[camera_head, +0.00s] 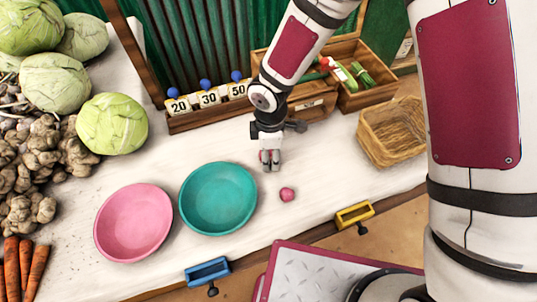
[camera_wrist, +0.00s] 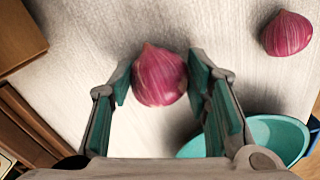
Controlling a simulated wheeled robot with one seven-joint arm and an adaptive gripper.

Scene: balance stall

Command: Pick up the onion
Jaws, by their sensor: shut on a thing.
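A round purple-pink onion (camera_wrist: 160,76) sits between the two teal-padded fingers of my gripper (camera_wrist: 160,82) in the wrist view, and my gripper is shut on it. In the head view my gripper (camera_head: 270,160) points down over the white table, right of the teal bowl, and mostly hides this onion. I cannot tell whether the onion is clear of the table. A second onion (camera_head: 287,194) lies on the table nearer the front; it also shows at the upper right of the wrist view (camera_wrist: 287,33).
A teal bowl (camera_head: 190,211) and a pink bowl (camera_head: 105,234) stand left of my gripper. A wicker basket (camera_head: 388,151) is at the right. Number cards (camera_head: 208,98) and wooden crates (camera_head: 345,100) line the back. Cabbages (camera_head: 112,124) and carrots (camera_head: 36,268) fill the left.

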